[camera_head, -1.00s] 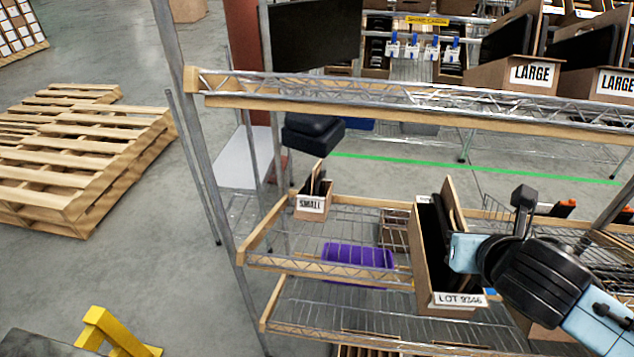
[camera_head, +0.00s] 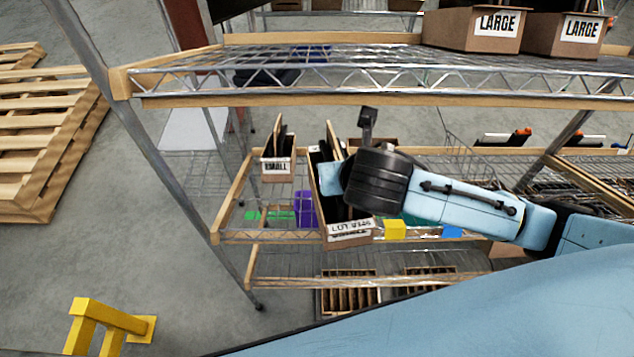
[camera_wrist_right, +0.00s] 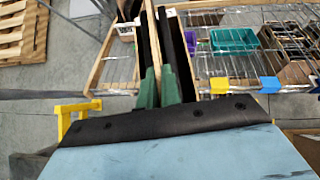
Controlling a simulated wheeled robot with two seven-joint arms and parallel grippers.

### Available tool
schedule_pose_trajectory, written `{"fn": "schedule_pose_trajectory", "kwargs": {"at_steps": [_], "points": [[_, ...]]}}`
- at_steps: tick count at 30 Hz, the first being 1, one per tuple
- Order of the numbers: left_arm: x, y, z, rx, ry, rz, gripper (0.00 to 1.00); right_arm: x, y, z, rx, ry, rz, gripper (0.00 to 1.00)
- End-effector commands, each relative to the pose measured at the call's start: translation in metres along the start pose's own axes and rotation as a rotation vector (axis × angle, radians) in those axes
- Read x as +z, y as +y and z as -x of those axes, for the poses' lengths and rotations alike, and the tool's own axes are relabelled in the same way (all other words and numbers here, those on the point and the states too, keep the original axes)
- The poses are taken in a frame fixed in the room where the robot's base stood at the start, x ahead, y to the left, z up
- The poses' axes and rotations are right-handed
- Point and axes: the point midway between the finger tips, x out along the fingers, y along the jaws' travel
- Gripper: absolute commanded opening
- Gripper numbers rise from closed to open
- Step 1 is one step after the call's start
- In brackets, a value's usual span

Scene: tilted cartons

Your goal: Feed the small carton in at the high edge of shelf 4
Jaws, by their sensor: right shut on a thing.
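A tan carton (camera_head: 328,213) with a white LOT label and dark items inside is at the front of the middle wire shelf (camera_head: 232,236). Its lower front is near the shelf's wooden front edge. I cannot tell whether it rests on the shelf or hangs above it. My right gripper (camera_wrist_right: 160,88) is shut on a tan upright panel of this carton (camera_wrist_right: 153,40), with a green finger on each side. In the head view the gripper's fingertips are hidden at the carton. A smaller carton labelled SMALL (camera_head: 276,177) stands further back to the left. My left gripper is not in view.
The upper shelf (camera_head: 180,84) carries two LARGE cartons (camera_head: 478,31). A purple bin (camera_head: 304,208) is partly behind the held carton. A yellow tag (camera_head: 395,230) and a blue tag (camera_head: 452,231) sit on the shelf front. A grey post (camera_head: 150,150) stands left.

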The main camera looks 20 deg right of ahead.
Motion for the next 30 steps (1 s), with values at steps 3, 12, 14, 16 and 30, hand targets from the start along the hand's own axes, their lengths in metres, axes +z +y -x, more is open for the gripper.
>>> {"fn": "schedule_pose_trajectory", "kwargs": {"at_steps": [3, 12, 14, 16, 30], "points": [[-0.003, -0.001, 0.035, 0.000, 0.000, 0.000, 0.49, -0.003, 0.016, 0.024, -0.022, 0.063, -0.032, 0.00], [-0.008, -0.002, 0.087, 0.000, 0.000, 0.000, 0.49, -0.025, 0.048, 0.068, -0.067, 0.209, -0.102, 0.00], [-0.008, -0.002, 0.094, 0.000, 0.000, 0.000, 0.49, -0.029, 0.052, 0.075, -0.073, 0.229, -0.112, 0.00], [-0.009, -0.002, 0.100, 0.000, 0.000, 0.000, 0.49, -0.032, 0.057, 0.082, -0.078, 0.250, -0.120, 0.00], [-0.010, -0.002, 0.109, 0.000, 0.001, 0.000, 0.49, -0.037, 0.063, 0.084, -0.090, 0.287, -0.138, 0.00]]}}
